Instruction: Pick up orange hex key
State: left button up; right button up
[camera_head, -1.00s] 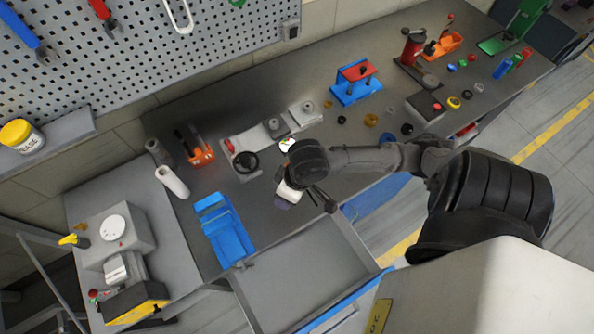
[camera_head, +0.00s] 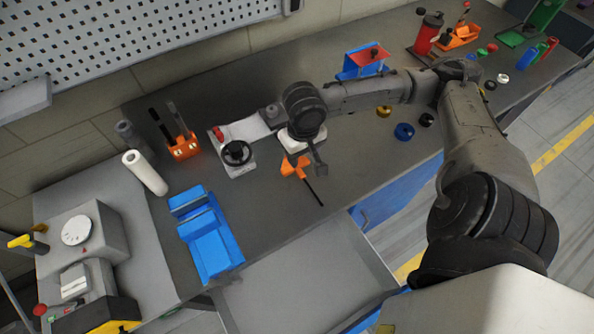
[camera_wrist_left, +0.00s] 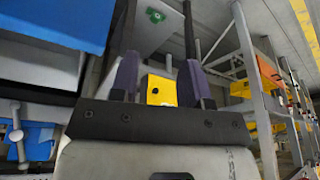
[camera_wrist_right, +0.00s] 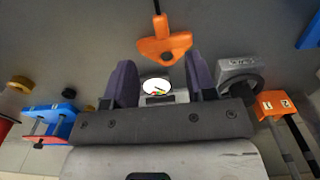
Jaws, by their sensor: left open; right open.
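The orange hex key (camera_head: 294,168) lies on the grey workbench in the head view, its orange T-shaped handle towards the back and its dark shaft pointing to the front edge. It also shows in the right wrist view (camera_wrist_right: 163,45), beyond the fingertips and apart from them. My right gripper (camera_wrist_right: 160,76) is open with nothing held; in the head view it hangs beside the handle, and my arm covers part of the bench there. My left gripper (camera_wrist_left: 160,80) is open and empty in its wrist view, facing away from the hex key; it is out of the head view.
A blue vise-like block (camera_head: 208,235) and an orange holder with dark tools (camera_head: 184,147) stand left of the hex key. A grey device with a black handwheel (camera_head: 237,153) is behind it. An open drawer (camera_head: 300,290) juts out in front. Bare bench surrounds the shaft.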

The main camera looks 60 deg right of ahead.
send_over(302, 174)
notch_tip(302, 174, down, 4)
jog(key=shift+f+b, duration=0.1)
jog(key=shift+b, duration=0.35)
jog(key=shift+f+b, duration=1.1)
jog(key=shift+f, duration=1.5)
jog(key=shift+c, duration=0.5)
jog(key=shift+c, duration=1.4)
grip_shut()
